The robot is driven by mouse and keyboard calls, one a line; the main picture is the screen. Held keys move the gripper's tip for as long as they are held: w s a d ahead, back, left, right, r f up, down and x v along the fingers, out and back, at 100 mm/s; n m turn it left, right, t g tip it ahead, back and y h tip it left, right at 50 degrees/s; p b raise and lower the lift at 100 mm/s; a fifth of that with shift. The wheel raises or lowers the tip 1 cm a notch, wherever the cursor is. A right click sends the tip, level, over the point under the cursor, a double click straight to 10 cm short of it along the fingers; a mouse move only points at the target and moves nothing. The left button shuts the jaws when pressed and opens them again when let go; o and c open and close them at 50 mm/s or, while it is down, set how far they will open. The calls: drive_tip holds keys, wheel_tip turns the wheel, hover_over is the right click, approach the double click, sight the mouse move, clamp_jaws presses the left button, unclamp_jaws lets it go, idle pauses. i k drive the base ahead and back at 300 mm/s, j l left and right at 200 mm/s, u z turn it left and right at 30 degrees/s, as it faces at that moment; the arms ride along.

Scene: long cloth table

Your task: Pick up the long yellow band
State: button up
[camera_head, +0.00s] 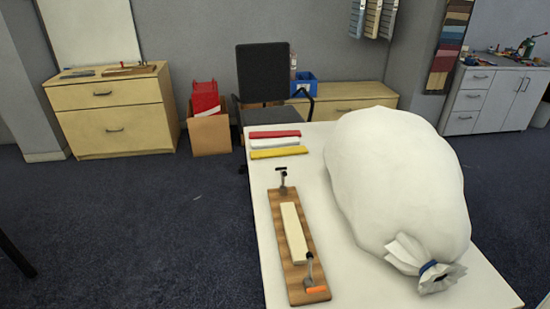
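The long yellow band (279,153) lies flat near the far left corner of the white table (285,180). It is the nearest of three bands lying side by side. A white band (275,142) lies just beyond it, and a red band (275,134) lies beyond that. My gripper is not in view.
A large white sack (395,180) tied with a blue band fills the table's right side. A wooden board (275,210) with two upright clamps and a pale strip lies at the front left. A black chair (262,80) stands behind the table. Dark floor is open to the left.

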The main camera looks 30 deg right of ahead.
sight(280, 152)
drive_tip(key=j+z, duration=0.25)
drive_tip(key=j, duration=0.75)
drive_tip(key=i+j+z, duration=0.2)
drive_tip(key=i+j, duration=0.15)
drive_tip(key=j, duration=0.3)
drive_tip(key=i+j+z, duration=0.1)
drive_tip(key=j, duration=0.2)
drive_tip(key=i+j+z, duration=0.35)
drive_tip(key=i+j, duration=0.45)
drive_tip(key=i+l+z, duration=0.2)
drive_tip(key=i, duration=0.35)
drive_tip(key=i+z, duration=0.15)
drive_tip(key=i, duration=0.4)
drive_tip(key=i+l, duration=0.3)
drive_tip(key=l+z, duration=0.05)
drive_tip(key=l, duration=0.05)
